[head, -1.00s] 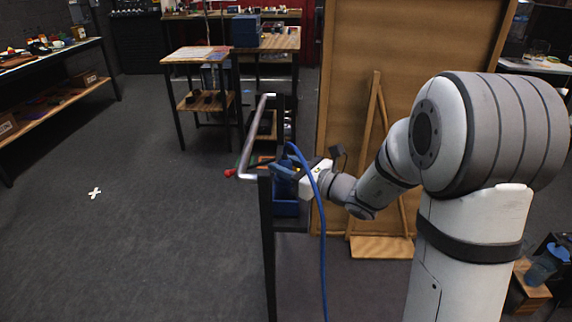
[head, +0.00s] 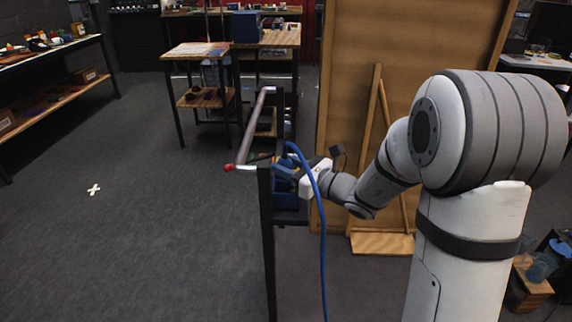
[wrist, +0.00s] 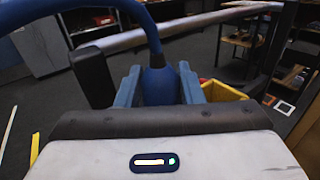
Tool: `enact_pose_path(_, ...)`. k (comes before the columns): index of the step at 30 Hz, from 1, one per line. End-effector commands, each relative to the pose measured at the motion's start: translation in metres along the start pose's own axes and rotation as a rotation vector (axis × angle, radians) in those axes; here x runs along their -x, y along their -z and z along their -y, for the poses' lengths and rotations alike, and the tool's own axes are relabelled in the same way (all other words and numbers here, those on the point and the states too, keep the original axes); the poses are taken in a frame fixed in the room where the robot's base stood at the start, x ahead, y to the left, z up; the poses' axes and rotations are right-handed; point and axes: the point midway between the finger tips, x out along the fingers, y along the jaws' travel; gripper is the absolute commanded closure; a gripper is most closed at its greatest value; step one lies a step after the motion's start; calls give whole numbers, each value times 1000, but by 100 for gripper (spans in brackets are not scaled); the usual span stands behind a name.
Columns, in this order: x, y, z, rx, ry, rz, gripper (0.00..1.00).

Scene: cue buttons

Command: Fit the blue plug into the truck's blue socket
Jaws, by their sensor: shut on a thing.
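My gripper (head: 287,172) is at the black-framed truck (head: 267,240), just right of its metal handle bar (head: 252,125). In the wrist view, its two blue-grey fingers (wrist: 158,88) are shut on the blue plug (wrist: 160,84), which sits between them. A thick blue cable (wrist: 150,30) rises from the plug and bends left. In the head view, the cable (head: 322,240) arches over my gripper and hangs down to the floor. The plug's front end is hidden. I cannot make out the blue socket in either view.
A blue bin (head: 290,197) sits on the truck below my gripper. A yellow bin (wrist: 222,90) shows beyond my fingers. A large brown board (head: 350,60) on a wooden stand is behind my arm. Open floor (head: 150,240) lies to the left.

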Motion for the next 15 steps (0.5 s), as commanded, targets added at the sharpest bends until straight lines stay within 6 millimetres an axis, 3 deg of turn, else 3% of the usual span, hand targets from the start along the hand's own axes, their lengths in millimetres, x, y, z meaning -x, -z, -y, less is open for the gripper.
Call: enact_pose_path(15, 0, 11, 0, 0, 0, 1, 100)
